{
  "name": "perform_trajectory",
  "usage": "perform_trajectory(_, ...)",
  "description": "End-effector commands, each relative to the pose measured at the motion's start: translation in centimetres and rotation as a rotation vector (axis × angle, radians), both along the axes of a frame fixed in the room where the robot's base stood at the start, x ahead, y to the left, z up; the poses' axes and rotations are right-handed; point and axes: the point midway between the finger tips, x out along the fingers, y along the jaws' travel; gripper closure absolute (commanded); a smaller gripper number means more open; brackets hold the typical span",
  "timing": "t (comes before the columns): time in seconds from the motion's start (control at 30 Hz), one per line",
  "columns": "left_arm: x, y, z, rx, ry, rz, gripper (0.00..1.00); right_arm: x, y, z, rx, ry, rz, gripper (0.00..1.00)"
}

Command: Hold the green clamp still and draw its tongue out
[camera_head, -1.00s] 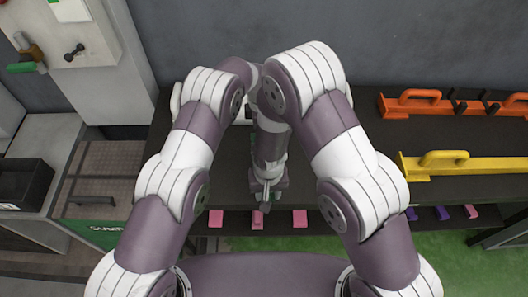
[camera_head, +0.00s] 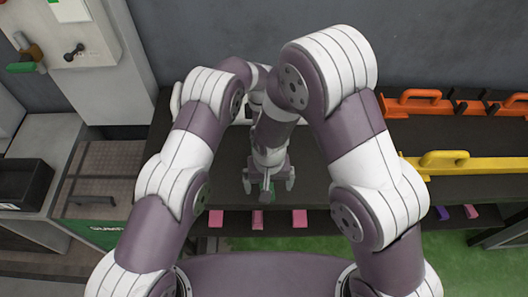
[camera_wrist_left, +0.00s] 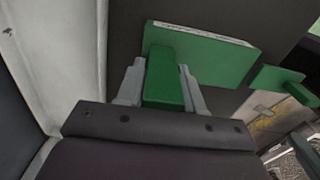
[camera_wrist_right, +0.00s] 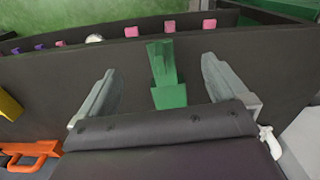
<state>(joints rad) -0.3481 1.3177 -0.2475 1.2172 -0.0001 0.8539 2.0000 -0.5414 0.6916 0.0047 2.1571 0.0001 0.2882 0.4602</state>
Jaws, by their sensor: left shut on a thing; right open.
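In the left wrist view my left gripper (camera_wrist_left: 161,68) is shut on the upright green handle of the green clamp (camera_wrist_left: 215,48), a flat block with a pale strip along its top edge. A separate-looking green piece, seemingly the tongue (camera_wrist_left: 272,78), sticks out to the right of the block. My right gripper (camera_head: 268,184) is open over the dark table. In the right wrist view a green tab, seemingly the tongue's (camera_wrist_right: 168,92), stands between its spread fingers with a gap on each side. In the head view the arms hide my left gripper and most of the clamp.
An orange-handled bar (camera_head: 415,103) and a yellow-handled bar (camera_head: 470,165) lie on the right of the dark table (camera_head: 310,160). Several pink blocks (camera_head: 299,217) sit along the front strip. A grey bench with a black bin (camera_head: 22,183) stands at the left.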

Motion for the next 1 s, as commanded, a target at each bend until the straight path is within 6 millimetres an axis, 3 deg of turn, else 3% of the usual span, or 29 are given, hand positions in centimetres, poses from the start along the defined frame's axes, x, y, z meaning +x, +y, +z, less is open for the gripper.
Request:
perform_trajectory(0.2,0.0,0.0,0.0,0.0,0.001,0.0,1.0,0.0,0.0,2.0,0.001,-0.001,0.0,0.0)
perform_trajectory(0.47,0.0,0.0,0.0,0.0,0.001,0.0,1.0,0.0,0.0,2.2,0.0,0.001,0.0,0.0)
perform_trajectory(0.5,0.0,0.0,0.0,0.0,0.001,0.0,0.54,0.0,0.0,2.2,0.0,0.0,0.0,0.0)
perform_trajectory(0.57,0.0,0.0,0.0,0.0,0.001,0.0,0.34,0.0,0.0,2.2,0.0,0.0,0.0,0.0)
perform_trajectory(0.87,0.0,0.0,0.2,0.0,0.0,0.0,0.34,0.0,0.0,2.3,0.0,0.0,0.0,0.0)
perform_trajectory(1.0,0.1,0.0,2.2,-0.001,-0.002,0.0,0.34,0.0,0.0,3.7,0.0,0.0,0.0,0.0)
